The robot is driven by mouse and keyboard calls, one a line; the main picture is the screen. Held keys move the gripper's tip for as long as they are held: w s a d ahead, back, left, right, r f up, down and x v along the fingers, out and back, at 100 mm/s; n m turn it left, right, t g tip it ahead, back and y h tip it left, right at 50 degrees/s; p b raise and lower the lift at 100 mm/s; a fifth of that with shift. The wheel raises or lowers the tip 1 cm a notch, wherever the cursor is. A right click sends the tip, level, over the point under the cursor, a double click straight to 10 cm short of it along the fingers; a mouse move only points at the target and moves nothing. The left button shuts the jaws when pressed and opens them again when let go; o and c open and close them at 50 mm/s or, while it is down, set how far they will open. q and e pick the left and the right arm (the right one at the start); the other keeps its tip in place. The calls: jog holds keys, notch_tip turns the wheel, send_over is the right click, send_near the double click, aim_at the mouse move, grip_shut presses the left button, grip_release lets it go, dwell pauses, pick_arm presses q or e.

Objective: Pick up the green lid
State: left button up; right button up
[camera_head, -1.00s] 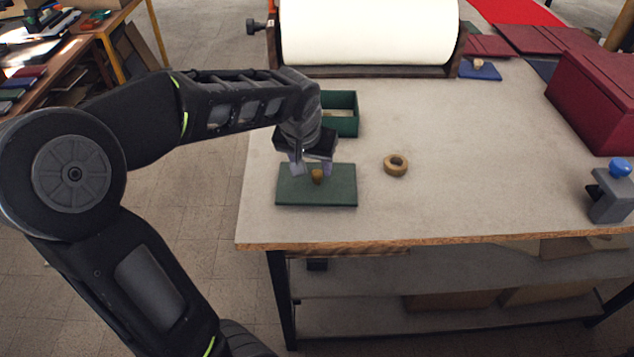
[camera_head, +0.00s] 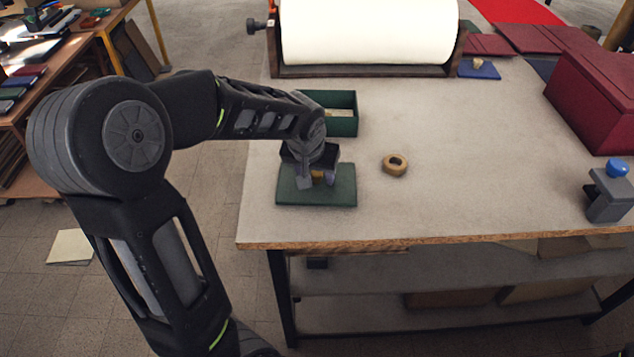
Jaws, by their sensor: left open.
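The green lid (camera_head: 340,190) lies flat on the worktable, near its left front corner. A small brass-coloured knob (camera_head: 318,177) stands on the lid. My left gripper (camera_head: 316,181) is open and points down over the lid, with its fingers on either side of the knob. Whether the fingers touch the knob cannot be told. The gripper hides the lid's back left part. My right gripper is not in view.
An open green box (camera_head: 343,122) stands just behind the lid, partly hidden by my arm. A tape roll (camera_head: 395,165) lies to the right. A large white roll (camera_head: 368,32) is at the back. A grey clamp-like object with a blue knob (camera_head: 609,195) stands at the right edge.

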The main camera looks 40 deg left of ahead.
pick_arm(q)
jog(key=shift+c, duration=0.2)
grip_shut()
dwell(0.3)
